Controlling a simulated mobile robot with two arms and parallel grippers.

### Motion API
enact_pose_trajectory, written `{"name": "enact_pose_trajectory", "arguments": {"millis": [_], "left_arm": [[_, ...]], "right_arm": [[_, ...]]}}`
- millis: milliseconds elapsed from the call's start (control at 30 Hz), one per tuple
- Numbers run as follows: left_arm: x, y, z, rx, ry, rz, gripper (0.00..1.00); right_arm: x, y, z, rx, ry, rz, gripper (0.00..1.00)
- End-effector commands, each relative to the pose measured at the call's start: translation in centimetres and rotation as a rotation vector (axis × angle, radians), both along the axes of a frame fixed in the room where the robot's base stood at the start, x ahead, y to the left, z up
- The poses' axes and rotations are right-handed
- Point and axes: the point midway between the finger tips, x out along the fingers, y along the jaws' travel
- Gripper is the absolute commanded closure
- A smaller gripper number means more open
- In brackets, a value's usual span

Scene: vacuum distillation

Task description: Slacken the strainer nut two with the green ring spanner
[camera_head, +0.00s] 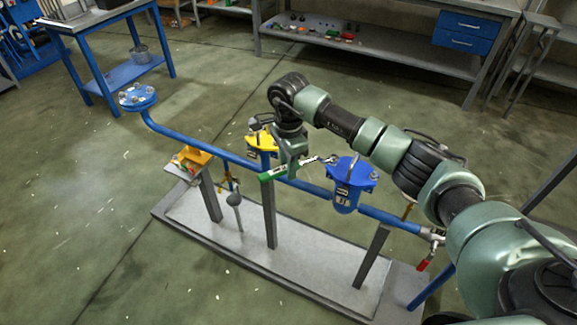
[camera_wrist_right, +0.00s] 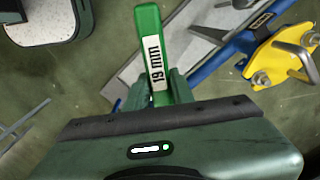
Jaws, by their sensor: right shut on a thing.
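My right gripper (camera_head: 286,168) is shut on the green ring spanner (camera_head: 270,175) by its handle. In the right wrist view the spanner's green handle (camera_wrist_right: 149,32), labelled 19 mm, stands out from between my fingers (camera_wrist_right: 168,90). In the head view its metal shaft (camera_head: 312,161) points right, and its ring end is at the left edge of the blue strainer's lid (camera_head: 354,172). I cannot tell whether the ring sits around a nut there. The blue strainer (camera_head: 345,200) has a mark that looks like II. My left gripper is not in view.
A yellow strainer lid (camera_head: 262,141) is on the same blue pipe (camera_head: 185,143), left of the gripper; it also shows in the wrist view (camera_wrist_right: 284,58). Grey posts hold the pipe above a grey base plate (camera_head: 240,245). A red-handled valve (camera_head: 423,262) hangs at right.

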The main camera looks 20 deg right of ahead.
Motion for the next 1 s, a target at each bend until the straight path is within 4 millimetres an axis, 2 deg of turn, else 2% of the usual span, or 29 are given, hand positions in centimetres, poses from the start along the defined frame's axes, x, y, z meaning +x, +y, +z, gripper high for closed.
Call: {"name": "enact_pose_trajectory", "arguments": {"millis": [367, 1000], "left_arm": [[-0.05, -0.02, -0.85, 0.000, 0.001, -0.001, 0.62], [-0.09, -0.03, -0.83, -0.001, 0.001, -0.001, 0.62]], "right_arm": [[0.06, -0.03, -0.93, 0.000, -0.002, -0.001, 1.00], [0.04, -0.02, -0.92, 0.000, -0.002, 0.000, 1.00]]}}
